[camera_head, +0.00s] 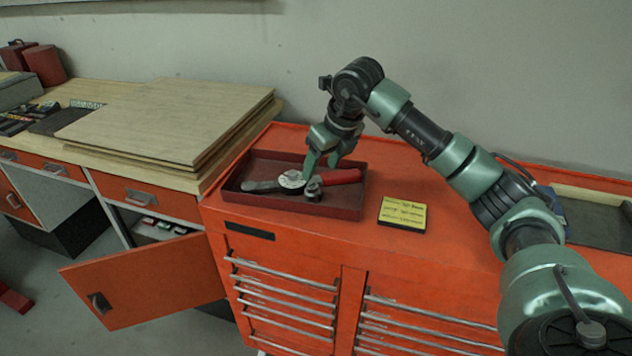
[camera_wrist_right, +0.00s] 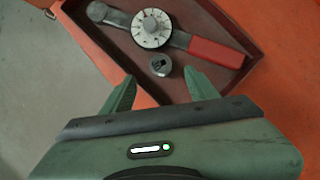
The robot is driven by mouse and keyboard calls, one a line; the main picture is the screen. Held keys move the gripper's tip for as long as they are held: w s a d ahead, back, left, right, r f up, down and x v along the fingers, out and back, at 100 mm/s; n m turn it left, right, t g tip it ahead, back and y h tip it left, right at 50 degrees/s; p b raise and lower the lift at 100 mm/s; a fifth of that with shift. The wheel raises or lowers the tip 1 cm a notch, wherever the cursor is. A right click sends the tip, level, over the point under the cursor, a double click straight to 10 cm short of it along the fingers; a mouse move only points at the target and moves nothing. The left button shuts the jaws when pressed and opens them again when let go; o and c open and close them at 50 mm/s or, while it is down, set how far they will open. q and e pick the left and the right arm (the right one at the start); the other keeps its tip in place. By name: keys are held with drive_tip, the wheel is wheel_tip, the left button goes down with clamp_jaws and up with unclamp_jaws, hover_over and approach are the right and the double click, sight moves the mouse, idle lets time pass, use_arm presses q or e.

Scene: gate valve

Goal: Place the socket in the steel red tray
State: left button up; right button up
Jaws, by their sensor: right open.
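The steel red tray (camera_head: 347,206) sits on the left part of the orange tool cabinet's top; its wall also shows in the right wrist view (camera_wrist_right: 103,52). The small dark socket (camera_wrist_right: 160,66) stands inside the tray beside a torque wrench with a red handle (camera_wrist_right: 215,51) and a round white dial; in the head view the socket (camera_head: 314,187) is just below the fingertips. My right gripper (camera_head: 322,168) is over the tray. Its fingers (camera_wrist_right: 160,90) are apart with nothing between them, and the socket lies just beyond the tips. My left gripper is not in view.
A yellow-and-black box (camera_head: 403,214) lies on the cabinet top (camera_head: 450,240) right of the tray. Stacked wooden boards (camera_head: 170,115) rise on the workbench at the left. A cabinet door (camera_head: 150,280) hangs open below. The cabinet top around the yellow box is clear.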

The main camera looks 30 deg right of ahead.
drive_tip(key=shift+v, duration=1.55)
